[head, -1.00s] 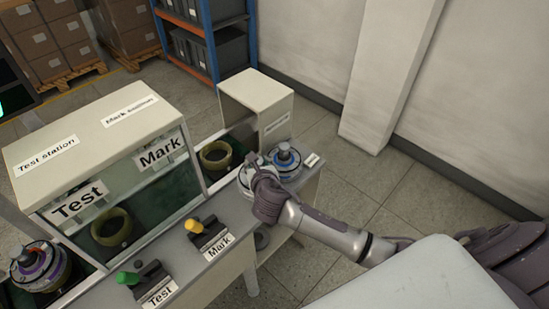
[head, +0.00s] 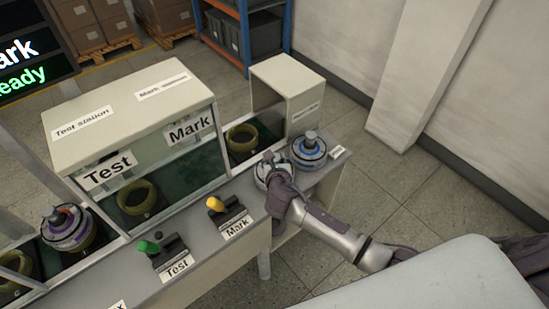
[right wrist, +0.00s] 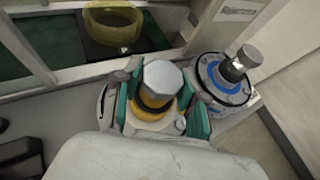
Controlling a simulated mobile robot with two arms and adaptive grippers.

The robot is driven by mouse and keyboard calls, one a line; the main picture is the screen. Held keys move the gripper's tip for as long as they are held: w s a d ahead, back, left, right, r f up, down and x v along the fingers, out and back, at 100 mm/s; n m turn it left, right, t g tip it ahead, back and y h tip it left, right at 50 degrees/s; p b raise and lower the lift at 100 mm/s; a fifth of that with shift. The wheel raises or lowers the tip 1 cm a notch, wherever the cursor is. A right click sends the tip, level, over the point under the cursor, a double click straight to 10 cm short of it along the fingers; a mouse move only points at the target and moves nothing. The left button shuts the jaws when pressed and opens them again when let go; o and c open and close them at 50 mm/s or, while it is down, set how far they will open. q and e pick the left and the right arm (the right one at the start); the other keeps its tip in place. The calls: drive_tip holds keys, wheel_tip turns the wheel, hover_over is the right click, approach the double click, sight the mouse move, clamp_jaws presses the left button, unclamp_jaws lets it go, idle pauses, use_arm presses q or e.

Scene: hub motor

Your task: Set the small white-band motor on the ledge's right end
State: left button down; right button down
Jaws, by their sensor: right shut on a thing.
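The small white-band motor (head: 264,172) is at the right part of the ledge (head: 325,171), largely hidden by my right gripper (head: 276,173). In the right wrist view the held motor (right wrist: 160,85) has a grey shaft top and a yellow ring, with green-lined fingers on both sides. My right gripper is shut on it. The motor looks upright; whether its base touches the ledge is hard to tell. My left gripper is not in view.
A blue-band motor (head: 308,150) stands on the ledge's right end, close beside the held one. Behind is a track with a yellow ring fixture (head: 241,137) and a beige housing (head: 290,82). Mark (head: 228,212) and Test (head: 168,252) levers stand to the left.

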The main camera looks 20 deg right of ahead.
drive_tip(key=c, duration=1.1)
unclamp_jaws()
drive_tip(key=shift+f, duration=0.1)
drive_tip(key=o, duration=0.4)
drive_tip(key=shift+s, duration=0.1)
drive_tip(key=shift+o, duration=0.2)
drive_tip(key=shift+r, duration=0.2)
drive_tip(key=v, duration=1.2)
